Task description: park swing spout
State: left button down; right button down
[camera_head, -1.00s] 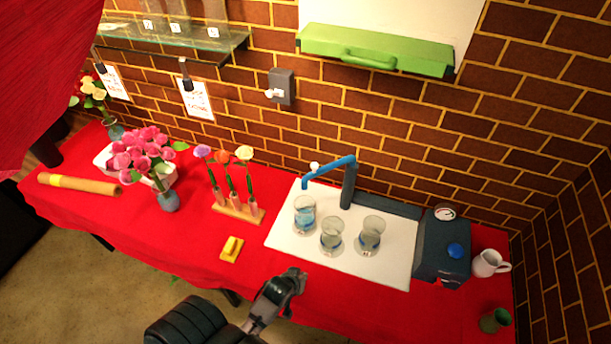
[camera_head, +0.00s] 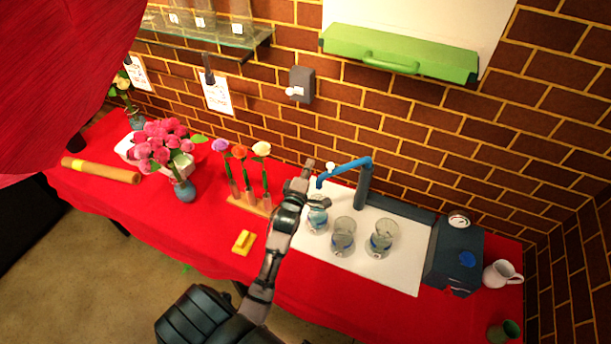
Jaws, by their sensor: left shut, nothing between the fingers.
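The blue swing spout (camera_head: 345,166) sits on a dark post (camera_head: 363,188) at the back of the white mat (camera_head: 391,274). Its free end points left, above the leftmost glass (camera_head: 317,217), and a small white knob shows near that end. My left gripper (camera_head: 318,182) is raised just left of the spout's free end, beside the leftmost glass. It is shut and empty; I cannot tell whether it touches the spout. Two more glasses, the middle one (camera_head: 343,236) and the right one (camera_head: 383,238), stand on the mat. My right gripper is not in view.
A dark pump box (camera_head: 452,262) with a gauge and blue button stands right of the mat, near a white pitcher (camera_head: 502,274) and green cup (camera_head: 504,331).

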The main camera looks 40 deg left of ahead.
pick_arm(q)
jog(key=shift+w+d+f+p, duration=0.15)
jog(key=shift+w+d+p, duration=0.15)
jog(key=shift+w+d, duration=0.5)
jog(key=shift+w+d+f+p, duration=0.1)
jog(key=shift+w+d+p, duration=0.2)
jog(key=shift+w+d, duration=0.45)
jog(key=shift+s, duration=0.1)
